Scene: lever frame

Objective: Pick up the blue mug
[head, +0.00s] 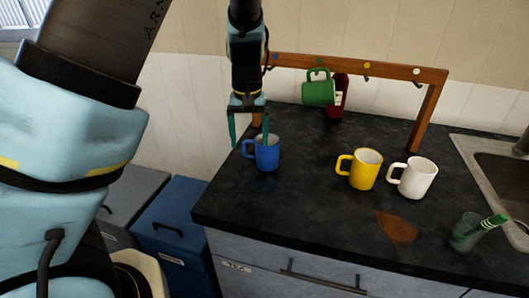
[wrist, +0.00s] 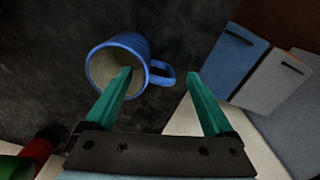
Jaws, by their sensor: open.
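The blue mug (head: 268,157) stands upright on the dark counter near its left end, with its handle towards the left in the head view. My gripper (head: 250,146) is open and points down at the mug's handle side. In the wrist view, the mug (wrist: 138,45) shows its open mouth, and its handle lies between the two fingers of my gripper (wrist: 159,73). One finger overlaps the mug's mouth and the other is beyond the handle. I cannot tell whether either finger touches the mug.
A yellow mug (head: 365,170) and a white mug (head: 417,178) stand to the right. A wooden hook frame (head: 425,105) behind carries a green mug (head: 318,91); a dark red bottle (head: 341,97) stands there. A glass (head: 466,232) and sink (head: 490,150) are far right.

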